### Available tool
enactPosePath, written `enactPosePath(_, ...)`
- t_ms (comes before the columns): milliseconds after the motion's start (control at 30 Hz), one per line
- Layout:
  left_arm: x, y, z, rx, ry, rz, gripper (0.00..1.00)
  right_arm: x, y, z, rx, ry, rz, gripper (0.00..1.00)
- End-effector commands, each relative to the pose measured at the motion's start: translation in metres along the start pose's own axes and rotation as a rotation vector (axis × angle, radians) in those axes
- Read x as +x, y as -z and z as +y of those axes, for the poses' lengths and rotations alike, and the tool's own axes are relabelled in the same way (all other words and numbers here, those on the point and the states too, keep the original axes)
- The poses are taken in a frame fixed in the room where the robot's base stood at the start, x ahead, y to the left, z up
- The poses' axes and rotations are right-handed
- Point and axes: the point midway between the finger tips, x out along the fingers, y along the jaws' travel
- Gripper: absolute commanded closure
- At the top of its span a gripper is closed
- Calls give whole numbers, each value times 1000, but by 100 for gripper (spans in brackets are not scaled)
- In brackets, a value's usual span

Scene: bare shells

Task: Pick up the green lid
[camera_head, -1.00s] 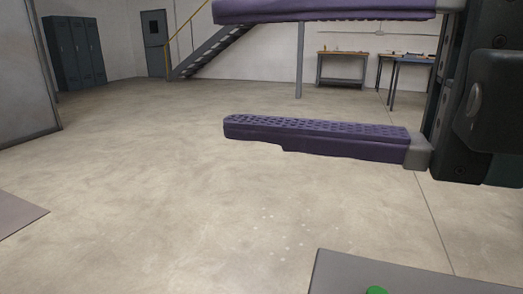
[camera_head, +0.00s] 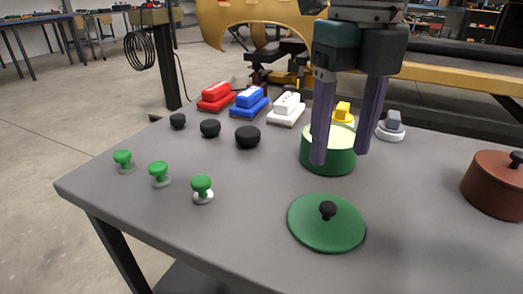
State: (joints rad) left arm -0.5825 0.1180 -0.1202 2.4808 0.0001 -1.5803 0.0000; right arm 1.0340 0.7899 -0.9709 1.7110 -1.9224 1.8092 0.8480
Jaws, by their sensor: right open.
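The green lid (camera_head: 337,232) lies flat on the grey table, near its front edge. It is a round disc with a black knob (camera_head: 327,209) in its middle. A green pot (camera_head: 341,160) with a pale inside stands just behind it. My right gripper (camera_head: 340,158) points down with its two purple fingers spread apart and empty. In the picture its fingers overlap the pot, one across its left side and one at its right edge. I cannot tell its exact height or whether it touches the pot. My left gripper is not in view.
The table (camera_head: 130,205) also holds green knobs (camera_head: 159,171), black knobs (camera_head: 247,137), red, blue and white blocks (camera_head: 249,99), and a grey-topped piece (camera_head: 391,126). A reddish-brown pot (camera_head: 497,184) stands at the right.

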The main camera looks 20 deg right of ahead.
Motion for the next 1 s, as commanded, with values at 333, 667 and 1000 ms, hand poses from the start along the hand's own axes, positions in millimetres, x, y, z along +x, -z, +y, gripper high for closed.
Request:
enactPosePath(333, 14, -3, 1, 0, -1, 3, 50, 45, 4, 3, -4, -3, 4, 38)
enactPosePath(667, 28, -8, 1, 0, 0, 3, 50, 86, 10, 7, -4, -5, 3, 38)
enactPosePath(1000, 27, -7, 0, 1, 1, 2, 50, 84, 9, 7, -4, -5, 2, 57)
